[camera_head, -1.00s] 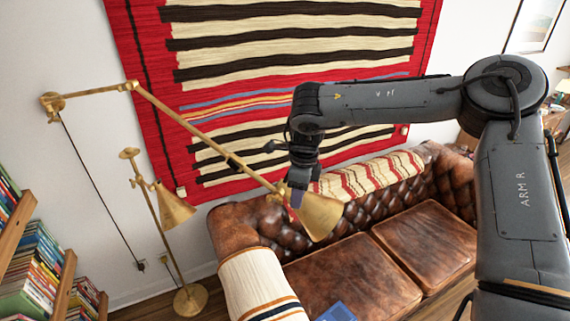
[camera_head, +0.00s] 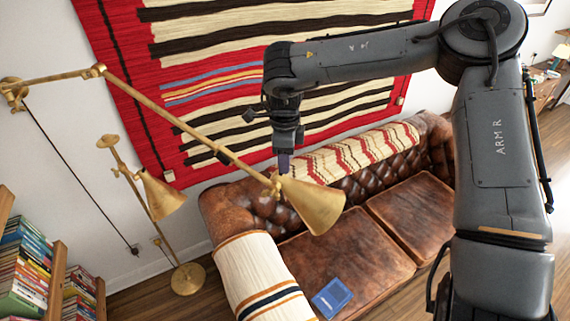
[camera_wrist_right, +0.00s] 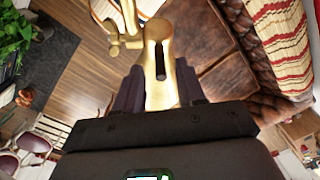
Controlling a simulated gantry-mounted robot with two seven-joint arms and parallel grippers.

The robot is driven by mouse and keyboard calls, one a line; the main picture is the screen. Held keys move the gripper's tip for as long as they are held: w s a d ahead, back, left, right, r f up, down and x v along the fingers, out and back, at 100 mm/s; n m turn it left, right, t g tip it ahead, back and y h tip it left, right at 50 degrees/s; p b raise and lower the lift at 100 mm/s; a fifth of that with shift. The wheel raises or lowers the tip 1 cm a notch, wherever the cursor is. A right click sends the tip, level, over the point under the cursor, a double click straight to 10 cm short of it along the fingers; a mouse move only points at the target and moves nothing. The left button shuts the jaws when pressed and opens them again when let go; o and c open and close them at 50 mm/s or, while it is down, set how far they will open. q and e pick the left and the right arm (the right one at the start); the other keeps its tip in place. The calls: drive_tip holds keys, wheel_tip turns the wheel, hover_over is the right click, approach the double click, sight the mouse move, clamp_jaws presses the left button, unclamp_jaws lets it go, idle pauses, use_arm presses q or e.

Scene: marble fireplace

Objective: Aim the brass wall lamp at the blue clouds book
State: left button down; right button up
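The brass wall lamp's long arm (camera_head: 170,122) runs from its wall mount at the left to a conical shade (camera_head: 316,207) over the sofa. The shade's wide mouth faces down and right. The blue clouds book (camera_head: 332,298) lies on the sofa's left seat, below the shade; I cannot make out its cover. My right gripper (camera_head: 284,172) points down just above the shade's narrow end. In the right wrist view my right gripper's fingers (camera_wrist_right: 159,72) are apart, with the brass shade (camera_wrist_right: 159,55) showing between them; contact is unclear. My left gripper is not in view.
A leather sofa (camera_head: 415,195) fills the middle, with a striped throw (camera_head: 247,262) on its left armrest. A brass floor lamp (camera_head: 162,196) stands left of it. Bookshelves (camera_head: 55,275) are at lower left. A striped rug (camera_head: 240,60) hangs behind.

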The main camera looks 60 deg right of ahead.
drive_tip(key=shift+d+f, duration=0.15)
drive_tip(key=shift+f, duration=1.45)
clamp_jaws()
